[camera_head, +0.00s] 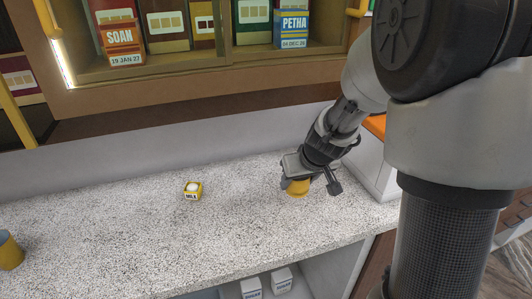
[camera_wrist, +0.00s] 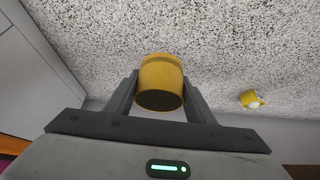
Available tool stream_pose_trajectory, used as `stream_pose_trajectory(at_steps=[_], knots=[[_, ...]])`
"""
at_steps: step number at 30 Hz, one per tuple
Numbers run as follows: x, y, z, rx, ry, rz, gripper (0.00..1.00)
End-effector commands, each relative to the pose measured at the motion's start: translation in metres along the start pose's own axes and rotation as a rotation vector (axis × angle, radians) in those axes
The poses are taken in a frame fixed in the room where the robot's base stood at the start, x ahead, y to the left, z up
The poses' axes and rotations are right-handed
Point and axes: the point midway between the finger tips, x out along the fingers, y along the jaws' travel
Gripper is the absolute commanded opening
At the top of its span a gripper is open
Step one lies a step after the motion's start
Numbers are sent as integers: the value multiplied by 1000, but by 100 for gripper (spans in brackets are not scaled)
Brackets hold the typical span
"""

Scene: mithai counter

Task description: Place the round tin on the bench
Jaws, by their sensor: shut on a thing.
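The round tin (camera_head: 298,189) is yellow and shows just below my gripper (camera_head: 311,186), over the right part of the speckled bench (camera_head: 120,238). In the wrist view the tin (camera_wrist: 161,74) is a yellow cylinder with a dark near end, between the two fingers of my gripper (camera_wrist: 162,97). The fingers are shut on its sides. The tin is at or very close to the bench top; I cannot tell whether it touches. My gripper hides part of it in the head view.
A yellow cup-like container (camera_head: 9,251) is at the far left. A white box-like unit (camera_head: 372,160) stands close on the right. A shelf of sweet boxes (camera_head: 120,42) hangs behind. Bench between is clear.

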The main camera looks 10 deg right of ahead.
Motion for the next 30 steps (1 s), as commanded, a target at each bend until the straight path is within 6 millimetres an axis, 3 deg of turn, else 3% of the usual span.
stream_pose_trajectory(at_steps=[6,14,30], knots=[[28,-4,-53,-4,-2,-1,25],[57,-7,-101,-1,-1,0,25],[115,-5,-66,3,-2,0,25]])
